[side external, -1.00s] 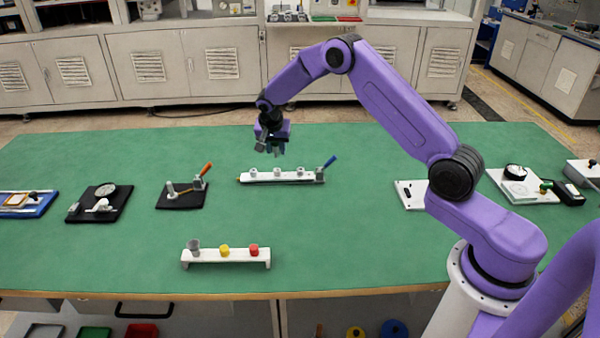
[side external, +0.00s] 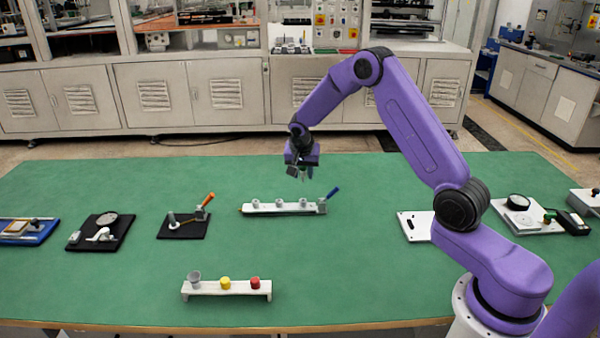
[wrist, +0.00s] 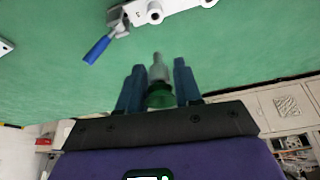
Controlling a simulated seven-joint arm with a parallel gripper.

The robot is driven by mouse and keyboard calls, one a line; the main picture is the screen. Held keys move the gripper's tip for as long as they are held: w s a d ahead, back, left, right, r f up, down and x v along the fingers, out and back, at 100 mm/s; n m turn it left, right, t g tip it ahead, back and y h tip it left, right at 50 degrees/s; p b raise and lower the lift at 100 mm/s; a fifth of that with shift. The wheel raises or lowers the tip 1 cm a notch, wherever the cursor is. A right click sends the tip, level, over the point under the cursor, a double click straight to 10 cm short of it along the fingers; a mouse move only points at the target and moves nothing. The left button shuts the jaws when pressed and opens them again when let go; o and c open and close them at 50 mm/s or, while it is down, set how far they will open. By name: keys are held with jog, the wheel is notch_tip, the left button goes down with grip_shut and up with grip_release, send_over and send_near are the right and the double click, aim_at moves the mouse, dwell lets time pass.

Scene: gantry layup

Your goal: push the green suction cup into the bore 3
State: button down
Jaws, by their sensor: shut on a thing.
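The green suction cup (wrist: 159,96) sits between the two blue fingers of my gripper (wrist: 159,88) in the wrist view. Its grey stem points away from the gripper. In the side view my gripper (side external: 303,174) is shut on it, above and just behind the right end of the white bar (side external: 285,208). The bar has three raised bores along its top and a blue lever (side external: 332,193) at its right end. The cup is apart from the bar. Part of the bar (wrist: 180,7) shows at the wrist view's top edge.
A white rack (side external: 205,291) in front holds a grey, a yellow (side external: 225,283) and a red cup (side external: 255,283). A black fixture with an orange lever (side external: 209,199) stands left of the bar. A white plate (side external: 414,226) lies to the right. Green table between is clear.

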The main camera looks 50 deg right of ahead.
jog(key=shift+f, duration=2.9)
jog(key=shift+f, duration=1.5)
jog(key=c, duration=0.7)
grip_release()
jog(key=shift+r, duration=0.1)
jog(key=v, duration=1.7)
jog(key=shift+a+r, duration=0.1)
jog(key=shift+a, duration=0.05)
